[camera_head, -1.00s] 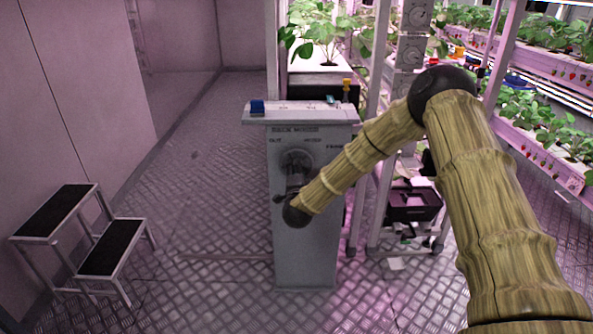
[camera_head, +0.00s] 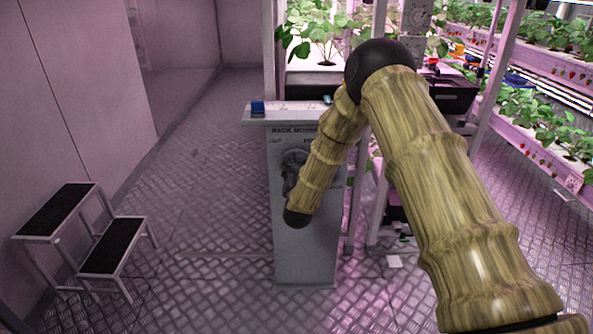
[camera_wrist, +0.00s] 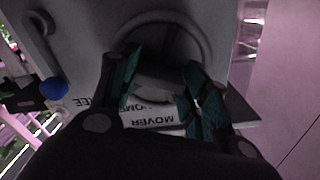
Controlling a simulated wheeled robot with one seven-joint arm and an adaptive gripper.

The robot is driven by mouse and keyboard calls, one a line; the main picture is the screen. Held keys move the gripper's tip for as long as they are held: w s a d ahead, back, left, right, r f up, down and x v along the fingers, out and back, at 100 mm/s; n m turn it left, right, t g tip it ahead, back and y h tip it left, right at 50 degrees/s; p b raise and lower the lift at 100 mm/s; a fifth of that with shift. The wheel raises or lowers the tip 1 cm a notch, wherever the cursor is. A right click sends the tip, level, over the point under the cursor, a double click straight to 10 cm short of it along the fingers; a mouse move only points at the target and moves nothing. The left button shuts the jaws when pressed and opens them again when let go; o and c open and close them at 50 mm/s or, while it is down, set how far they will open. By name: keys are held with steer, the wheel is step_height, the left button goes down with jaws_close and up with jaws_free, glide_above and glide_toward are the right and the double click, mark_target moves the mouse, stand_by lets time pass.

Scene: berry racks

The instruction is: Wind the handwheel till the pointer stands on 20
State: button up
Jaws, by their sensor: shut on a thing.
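A grey pedestal (camera_head: 305,260) lettered as a rack mover stands mid-floor. Its round handwheel (camera_head: 291,168) is on the front face, partly hidden by my arm. In the wrist view the wheel's grey ring (camera_wrist: 165,18) arcs above my fingers. My gripper (camera_wrist: 160,84) is shut on a pale part between its teal fingers, which looks like the wheel's handle (camera_wrist: 157,88). I cannot read a pointer or any number 20.
A step stool (camera_head: 112,247) stands at the left on open metal floor. Plant racks (camera_head: 530,125) fill the right side. A leafy plant (camera_head: 322,35) stands behind the pedestal.

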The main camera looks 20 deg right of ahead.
steer(key=shift+a+f+n, duration=0.1)
steer(key=shift+f+n, duration=0.05)
steer(key=shift+n, duration=1.35)
steer(key=shift+s, duration=0.1)
steer(key=o, duration=1)
steer(key=v, duration=1.1)
steer(key=shift+s+a, duration=0.1)
steer(key=shift+s, duration=0.3)
